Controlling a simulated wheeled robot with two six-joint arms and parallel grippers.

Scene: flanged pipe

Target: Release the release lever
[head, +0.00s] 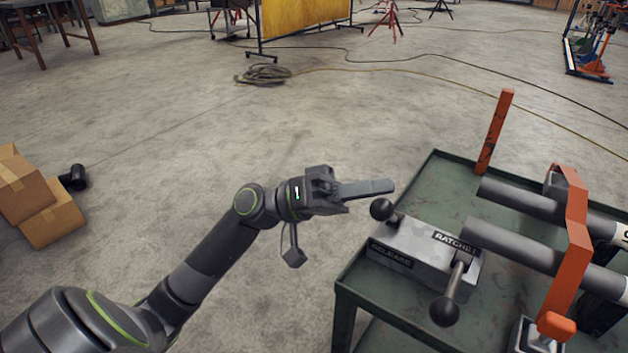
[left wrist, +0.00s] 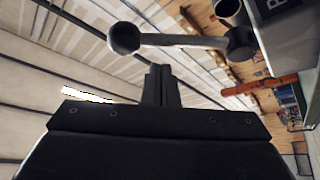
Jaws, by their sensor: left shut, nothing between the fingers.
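A grey box labelled RELEASE and RATCHET (head: 420,250) sits on the cart's near left corner. A lever with a black ball knob (head: 382,209) rises at the box's far left corner, by the RELEASE label; I take it as the release lever. A second lever with a black ball (head: 444,311) is on the RATCHET side. My left gripper (head: 391,186) is shut and empty, its fingers reaching right, with the tips close to the release knob; contact cannot be told. The left wrist view shows a ball-ended lever (left wrist: 185,41) beyond the shut fingers (left wrist: 160,70). My right gripper is out of view.
The green cart (head: 432,172) carries two grey pipes (head: 515,246), an orange bracket (head: 575,235) and an orange upright post (head: 495,130). Cardboard boxes (head: 52,222) lie on the floor at the left. Open floor surrounds my left arm.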

